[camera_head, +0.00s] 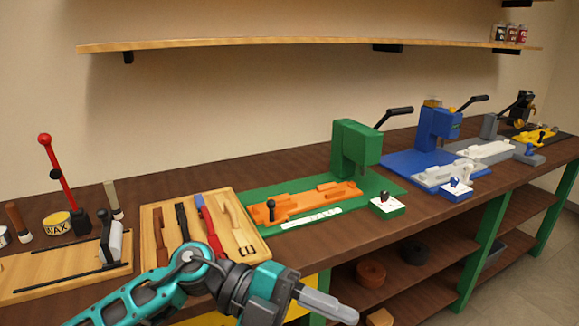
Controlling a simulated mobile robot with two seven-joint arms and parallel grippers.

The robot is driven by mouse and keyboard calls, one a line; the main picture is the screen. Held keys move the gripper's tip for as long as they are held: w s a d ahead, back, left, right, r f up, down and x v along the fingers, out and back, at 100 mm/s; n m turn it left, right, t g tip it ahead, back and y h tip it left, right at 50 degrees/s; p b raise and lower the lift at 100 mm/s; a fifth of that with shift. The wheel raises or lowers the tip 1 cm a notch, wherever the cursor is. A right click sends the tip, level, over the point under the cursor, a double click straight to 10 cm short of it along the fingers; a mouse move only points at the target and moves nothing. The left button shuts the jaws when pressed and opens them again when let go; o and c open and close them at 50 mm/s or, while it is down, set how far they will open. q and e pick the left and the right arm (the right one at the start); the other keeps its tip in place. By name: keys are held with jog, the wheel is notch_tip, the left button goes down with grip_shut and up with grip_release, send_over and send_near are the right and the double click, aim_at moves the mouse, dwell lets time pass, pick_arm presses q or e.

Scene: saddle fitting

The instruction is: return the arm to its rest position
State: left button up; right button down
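My teal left arm (170,290) reaches in from the lower left, across the front of the workbench. Its gripper (340,311) points right and slightly down, in front of the bench's front edge. The grey fingers overlap from this side, so their opening does not show. No object shows at the fingertips. My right gripper is not in view.
The arm passes in front of a wooden tool tray (258,246) on the bench (340,250). A green press (357,145) with an orange fixture (310,202) and a blue press (437,130) stand farther right. A wall shelf (300,43) hangs above.

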pick_arm(q)
jog(key=w+a+f+n+t+y, duration=0.1)
jog(key=w+a+f+n+t, duration=0.3)
jog(key=n+t, duration=0.75)
jog(key=w+a+f+n+t, duration=0.1)
jog(key=w+a+n+t, duration=0.4)
jog(key=n+t, duration=0.65)
jog(key=s+a+f+n+g+y, duration=0.3)
jog(key=s+a+f+y, duration=0.3)
jog(key=f, duration=0.5)
jog(key=s+a+f+n+g+y, duration=0.3)
jog(key=s+a+f+n+y, duration=0.2)
jog(key=f, duration=0.6)
jog(key=shift+s+a+f+n+y, duration=0.35)
jog(key=shift+s+a, duration=0.35)
jog(key=shift+a, duration=0.4)
